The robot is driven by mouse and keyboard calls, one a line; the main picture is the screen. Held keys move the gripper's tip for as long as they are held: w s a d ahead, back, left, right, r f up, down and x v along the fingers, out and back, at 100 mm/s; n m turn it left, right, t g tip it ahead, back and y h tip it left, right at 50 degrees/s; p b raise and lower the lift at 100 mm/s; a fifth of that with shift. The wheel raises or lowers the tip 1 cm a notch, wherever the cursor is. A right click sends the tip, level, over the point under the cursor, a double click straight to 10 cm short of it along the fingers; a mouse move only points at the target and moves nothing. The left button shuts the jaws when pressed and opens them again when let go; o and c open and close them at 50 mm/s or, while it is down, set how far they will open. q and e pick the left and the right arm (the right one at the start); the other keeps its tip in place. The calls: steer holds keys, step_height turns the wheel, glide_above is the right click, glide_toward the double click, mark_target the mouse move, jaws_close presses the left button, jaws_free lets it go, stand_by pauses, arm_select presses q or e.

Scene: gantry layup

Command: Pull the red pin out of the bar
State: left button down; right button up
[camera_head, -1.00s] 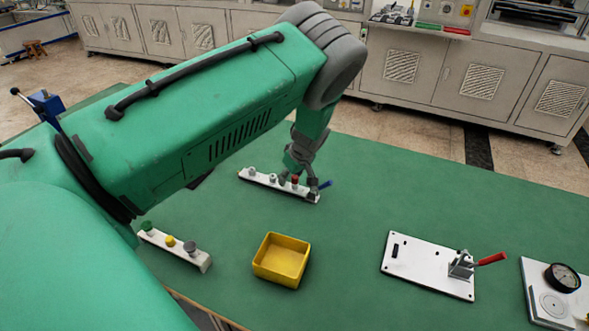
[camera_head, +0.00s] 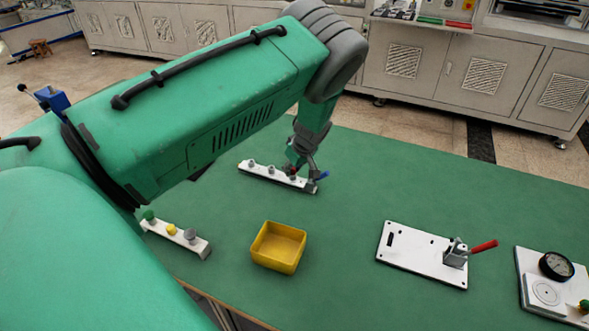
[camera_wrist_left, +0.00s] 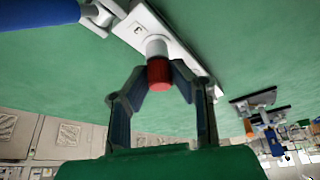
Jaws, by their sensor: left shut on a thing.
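The white bar (camera_head: 258,171) lies on the green table and carries several knobs. The red pin (camera_wrist_left: 159,73) stands at the bar's right part in the head view, where my gripper mostly covers it. My left gripper (camera_head: 296,168) is over the bar from above. In the left wrist view its two fingers (camera_wrist_left: 158,82) are closed on the sides of the red pin's head. A pale collar of the pin shows between its red head and the bar. How deep the pin sits is hidden. My right gripper is not in view.
A blue-handled part (camera_head: 323,176) sits at the bar's right end. A yellow box (camera_head: 262,258) stands in front. Another white bar (camera_head: 205,249) with coloured knobs lies left of it. A white plate with a red-handled clamp (camera_head: 410,255) and a gauge plate (camera_head: 525,262) are at right.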

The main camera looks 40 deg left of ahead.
mark_target(293, 168)
arm_select(q)
steer(key=shift+d, duration=0.1)
steer(key=shift+w+r, duration=0.1)
steer(key=shift+r, duration=0.1)
steer(key=shift+r+p, duration=0.4)
steer(key=shift+r, duration=0.3)
steer(key=shift+r+p, duration=0.45)
steer(key=shift+r, duration=0.3)
stand_by(0.4)
steer(key=shift+r+p, duration=0.85)
steer(key=shift+r, duration=0.9)
steer(key=shift+f, duration=0.15)
